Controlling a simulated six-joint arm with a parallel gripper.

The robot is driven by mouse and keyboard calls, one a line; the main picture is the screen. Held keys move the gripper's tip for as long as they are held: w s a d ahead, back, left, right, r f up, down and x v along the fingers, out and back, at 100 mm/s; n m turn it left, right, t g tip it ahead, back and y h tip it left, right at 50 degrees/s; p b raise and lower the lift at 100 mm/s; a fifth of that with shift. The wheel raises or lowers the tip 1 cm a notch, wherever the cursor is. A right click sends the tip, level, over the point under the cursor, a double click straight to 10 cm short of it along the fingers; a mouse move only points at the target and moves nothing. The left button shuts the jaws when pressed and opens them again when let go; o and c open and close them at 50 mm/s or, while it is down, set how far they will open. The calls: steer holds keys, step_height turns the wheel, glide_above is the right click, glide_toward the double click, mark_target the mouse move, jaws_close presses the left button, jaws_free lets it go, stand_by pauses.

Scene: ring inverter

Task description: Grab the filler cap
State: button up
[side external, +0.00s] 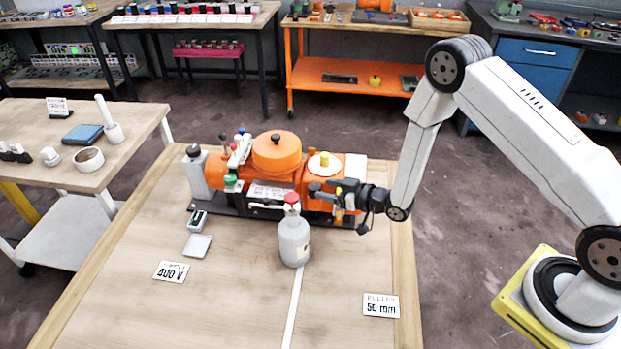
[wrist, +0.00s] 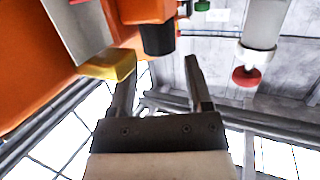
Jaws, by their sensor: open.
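An orange machine (side external: 275,178) lies on a dark base on the table; it also fills the upper left of the wrist view (wrist: 45,60). A black cylindrical cap (wrist: 158,39) sticks out of an orange part, just beyond the gap between my fingertips. It looks like the filler cap, but I cannot be sure. My gripper (wrist: 160,66) is open and empty, with a finger on either side of that gap. In the side view my gripper (side external: 333,190) is at the machine's right end, where its dark fingers partly hide the machine's small parts.
A grey bottle with a red top (side external: 294,240) stands in front of the machine; it also shows at upper right in the wrist view (wrist: 258,30). A yellow part (wrist: 107,65) is close to my left finger. Signs (side external: 381,306) lie on the table. The front of the table is mostly clear.

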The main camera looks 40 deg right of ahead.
steer(key=shift+x, duration=1.25)
jaws_close()
steer(key=shift+r, duration=0.1)
steer(key=shift+r, duration=0.6)
steer(key=s+d+r, duration=0.1)
steer(key=s+r, duration=1)
steer(key=s, duration=0.3)
steer(key=shift+r, duration=0.35)
